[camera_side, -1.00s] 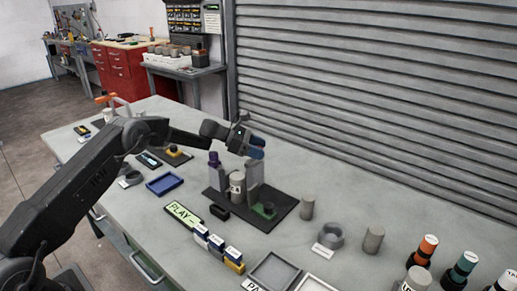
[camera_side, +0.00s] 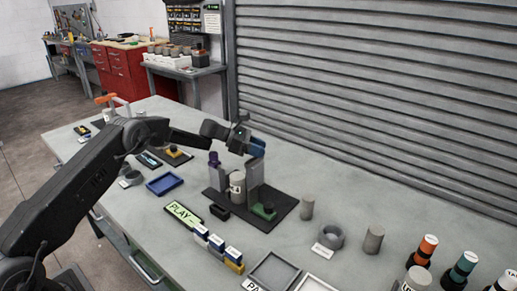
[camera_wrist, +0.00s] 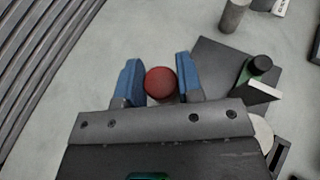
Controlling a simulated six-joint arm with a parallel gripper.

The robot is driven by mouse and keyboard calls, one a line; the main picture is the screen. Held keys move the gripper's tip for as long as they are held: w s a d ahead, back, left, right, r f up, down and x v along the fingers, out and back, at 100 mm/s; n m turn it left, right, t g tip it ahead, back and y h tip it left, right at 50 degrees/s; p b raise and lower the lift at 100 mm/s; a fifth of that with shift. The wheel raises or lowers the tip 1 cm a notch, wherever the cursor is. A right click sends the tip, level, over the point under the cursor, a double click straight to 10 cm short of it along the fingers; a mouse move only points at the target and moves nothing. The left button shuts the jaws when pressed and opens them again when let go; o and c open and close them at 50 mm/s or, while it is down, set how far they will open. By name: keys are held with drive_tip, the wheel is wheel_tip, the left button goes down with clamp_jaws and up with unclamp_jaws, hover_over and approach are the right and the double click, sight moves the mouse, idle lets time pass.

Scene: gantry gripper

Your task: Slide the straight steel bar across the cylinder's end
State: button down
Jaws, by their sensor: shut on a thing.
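My gripper (camera_side: 257,147) is over the dark base plate (camera_side: 286,200), at the top of its right upright. In the wrist view its blue fingers (camera_wrist: 155,82) stand either side of a round red knob (camera_wrist: 161,84) and are shut on it. What the knob is fixed to is hidden, and it cannot be made out in the side view. A pale, labelled cylinder (camera_side: 237,188) stands upright on the plate between two light grey uprights (camera_side: 254,176). I cannot pick out the straight steel bar for certain.
A purple-topped post (camera_side: 213,158) and a green block with a black knob (camera_side: 264,210) are on the plate. A blue tray (camera_side: 164,184) lies to the left. Loose grey cylinders (camera_side: 307,208) and a grey ring (camera_side: 331,237) stand to the right. The table behind the plate is clear.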

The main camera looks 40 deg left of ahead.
drive_tip(key=shift+s, duration=4.45)
drive_tip(key=c, duration=0.8)
unclamp_jaws()
drive_tip(key=shift+a, duration=0.1)
drive_tip(key=v, duration=1.3)
drive_tip(key=shift+s+a+r, duration=0.15)
drive_tip(key=shift+a+r, duration=0.05)
drive_tip(key=shift+a, duration=0.05)
